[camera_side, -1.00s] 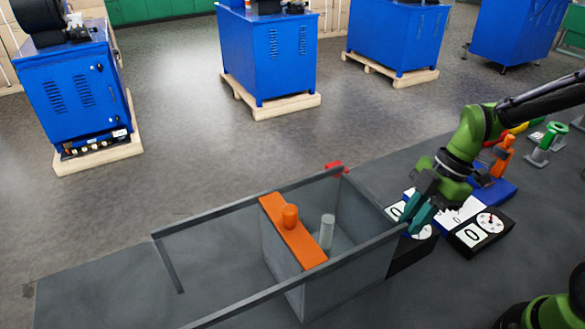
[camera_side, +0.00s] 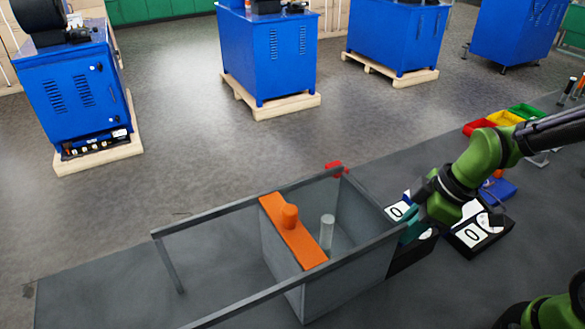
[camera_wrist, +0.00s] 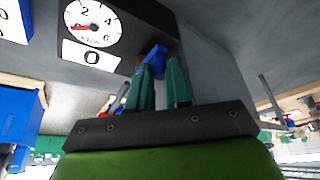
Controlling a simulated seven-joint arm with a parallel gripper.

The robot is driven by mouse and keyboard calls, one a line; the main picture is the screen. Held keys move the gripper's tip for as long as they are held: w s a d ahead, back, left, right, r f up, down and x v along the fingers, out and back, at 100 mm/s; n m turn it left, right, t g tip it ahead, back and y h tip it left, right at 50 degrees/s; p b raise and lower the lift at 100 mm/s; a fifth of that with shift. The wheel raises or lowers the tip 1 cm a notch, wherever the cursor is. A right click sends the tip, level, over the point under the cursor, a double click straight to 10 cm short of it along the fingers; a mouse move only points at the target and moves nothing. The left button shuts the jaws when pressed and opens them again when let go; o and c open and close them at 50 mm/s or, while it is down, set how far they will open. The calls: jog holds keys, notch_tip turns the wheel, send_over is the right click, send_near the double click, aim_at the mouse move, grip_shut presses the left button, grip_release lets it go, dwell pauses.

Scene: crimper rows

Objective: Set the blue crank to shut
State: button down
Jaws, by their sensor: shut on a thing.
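The blue crank (camera_wrist: 155,54) shows in the wrist view between my teal fingertips, on the side of a dark box. My gripper (camera_wrist: 160,72) is shut on it. The fingers partly cover the crank, so its exact angle is hard to tell. In the side view my gripper (camera_side: 412,228) is at the right end of the grey frame, low by the left box; the crank is hidden there.
A second black box (camera_side: 470,238) with a 0 display stands just right of my gripper. The grey tank (camera_side: 345,272) with an orange bar (camera_side: 292,236) stands close on the left. Red (camera_side: 478,127), yellow and green bins sit behind my arm.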

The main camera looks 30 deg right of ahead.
dwell(0.4)
jog(key=c, duration=1.1)
grip_release()
jog(key=shift+a, duration=0.1)
jog(key=shift+s, duration=0.1)
